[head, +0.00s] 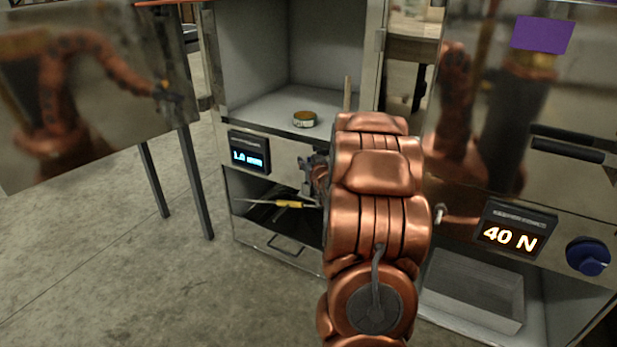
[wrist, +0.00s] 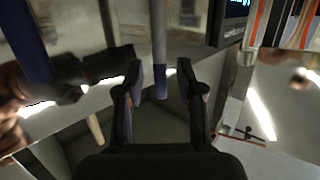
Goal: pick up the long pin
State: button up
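In the wrist view my gripper (wrist: 159,72) is open. A slim grey rod with a bluish lower end (wrist: 160,50) shows in the gap between its fingertips, with space on both sides. I cannot tell whether this rod is the long pin or how far away it is. In the head view my gripper (head: 308,172) is at the front of the cabinet, mostly hidden by my copper arm. A thin tan upright rod (head: 347,92) shows just above my arm, its lower part hidden; it may be the long pin.
A round tin (head: 304,119) sits on the cabinet's upper shelf (head: 265,107). A yellow-handled tool (head: 289,204) lies in the lower compartment. An open metal door (head: 95,100) is at left. A grey bin (head: 470,292) stands low at right. The floor at left is clear.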

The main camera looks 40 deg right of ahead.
grip_shut()
dwell(0.5)
